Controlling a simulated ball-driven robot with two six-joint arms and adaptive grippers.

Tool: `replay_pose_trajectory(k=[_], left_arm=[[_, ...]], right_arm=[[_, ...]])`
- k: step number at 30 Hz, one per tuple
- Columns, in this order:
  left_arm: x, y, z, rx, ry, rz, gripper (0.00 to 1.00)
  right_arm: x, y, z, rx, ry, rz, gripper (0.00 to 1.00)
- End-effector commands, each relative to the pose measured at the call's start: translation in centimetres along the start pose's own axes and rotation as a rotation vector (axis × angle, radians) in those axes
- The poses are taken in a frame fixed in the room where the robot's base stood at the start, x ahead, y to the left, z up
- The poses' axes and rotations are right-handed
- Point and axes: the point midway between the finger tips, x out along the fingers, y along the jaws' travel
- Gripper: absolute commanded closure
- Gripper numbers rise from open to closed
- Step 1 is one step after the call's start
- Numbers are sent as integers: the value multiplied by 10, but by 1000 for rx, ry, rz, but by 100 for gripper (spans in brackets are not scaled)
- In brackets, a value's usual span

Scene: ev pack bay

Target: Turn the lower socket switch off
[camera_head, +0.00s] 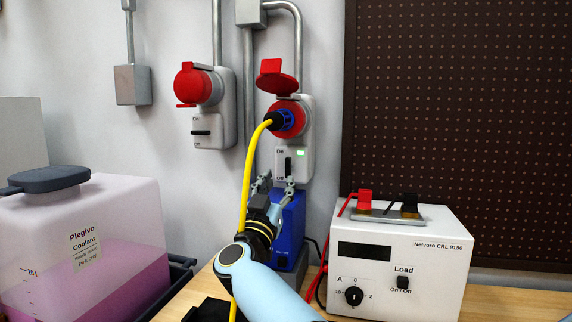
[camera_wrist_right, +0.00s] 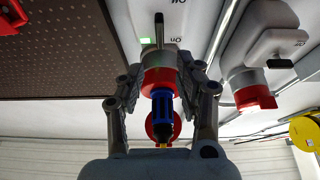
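The lower socket (camera_head: 307,128) is the right-hand of two on the wall. Its red lid is raised, and a blue plug (camera_head: 285,119) with a yellow cable is in it; the plug also shows in the right wrist view (camera_wrist_right: 162,103). Its black switch lever (camera_head: 288,164) stands upright between the "On" and "Off" labels, beside a lit green lamp (camera_head: 302,153). The lever shows upside down in the wrist view (camera_wrist_right: 159,29). My right gripper (camera_head: 277,184) is open and empty, just below and in front of the switch; its fingers (camera_wrist_right: 164,72) are spread apart. My left gripper is not in view.
The upper socket (camera_head: 214,92) has its red lid closed and its black lever (camera_head: 201,132) level. A blue object (camera_head: 291,222) stands behind my right gripper. A white load unit (camera_head: 400,255) is at right, a coolant tank (camera_head: 75,245) at left. The yellow cable (camera_head: 247,170) hangs beside the switch.

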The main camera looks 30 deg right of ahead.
Motion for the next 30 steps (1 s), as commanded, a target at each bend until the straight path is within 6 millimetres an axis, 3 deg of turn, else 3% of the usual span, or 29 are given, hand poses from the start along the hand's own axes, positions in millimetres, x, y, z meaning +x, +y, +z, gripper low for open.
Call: replay_pose_trajectory(k=[3, 10, 15, 23, 30], left_arm=[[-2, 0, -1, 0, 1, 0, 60], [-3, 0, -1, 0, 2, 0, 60], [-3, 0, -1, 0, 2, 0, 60], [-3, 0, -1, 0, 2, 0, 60], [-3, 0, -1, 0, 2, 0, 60]], right_arm=[[27, 0, -2, -1, 4, -1, 65], [66, -1, -2, 1, 4, -2, 65], [79, 0, -1, 1, 3, -3, 65], [80, 0, -1, 1, 2, -4, 65], [80, 0, -1, 1, 2, -4, 93]])
